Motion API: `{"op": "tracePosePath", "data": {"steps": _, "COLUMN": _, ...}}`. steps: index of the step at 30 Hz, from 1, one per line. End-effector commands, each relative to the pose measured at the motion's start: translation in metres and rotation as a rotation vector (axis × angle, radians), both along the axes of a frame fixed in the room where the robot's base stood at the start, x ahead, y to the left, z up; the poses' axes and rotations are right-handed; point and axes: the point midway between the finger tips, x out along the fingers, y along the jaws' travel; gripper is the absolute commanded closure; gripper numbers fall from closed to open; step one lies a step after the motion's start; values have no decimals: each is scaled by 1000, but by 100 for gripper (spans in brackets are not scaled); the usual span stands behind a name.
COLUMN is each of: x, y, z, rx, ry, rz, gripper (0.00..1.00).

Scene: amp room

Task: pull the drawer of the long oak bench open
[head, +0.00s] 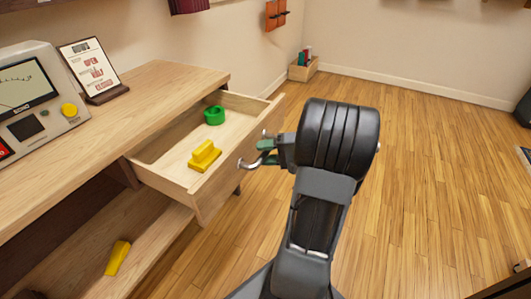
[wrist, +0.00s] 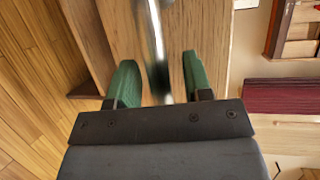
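The long oak bench (head: 160,85) runs along the left in the head view. Its drawer (head: 212,195) stands pulled out, with its inside showing. The drawer's metal bar handle (head: 243,164) is on its front face, partly hidden by my gripper. My gripper (head: 265,152) is at the handle, with its green fingers pointing at the drawer front. In the wrist view the handle (wrist: 155,35) runs between the two fingers of my gripper (wrist: 160,78). The fingers are apart, with a visible gap on each side of the bar.
A green ring (head: 214,115) and a yellow block (head: 204,156) lie in the drawer. Another yellow piece (head: 118,258) lies on the lower shelf. A meter box (head: 35,95) and a framed sign (head: 92,68) stand on the bench top.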

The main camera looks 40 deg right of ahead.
Motion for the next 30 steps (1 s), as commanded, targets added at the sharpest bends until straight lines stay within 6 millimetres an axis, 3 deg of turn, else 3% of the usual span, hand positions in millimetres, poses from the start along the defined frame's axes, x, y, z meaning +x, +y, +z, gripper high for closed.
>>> {"op": "tracePosePath", "data": {"steps": 11, "x": -10, "y": -11, "z": 4, "rx": 1, "ry": 1, "rz": -4, "gripper": 54}}
{"op": "tracePosePath", "data": {"steps": 24, "x": -68, "y": -73, "z": 20, "rx": 1, "ry": 0, "rz": -4, "gripper": 54}}
{"op": "tracePosePath", "data": {"steps": 30, "x": -85, "y": -91, "z": 24, "rx": 0, "ry": 1, "rz": -1, "gripper": 54}}
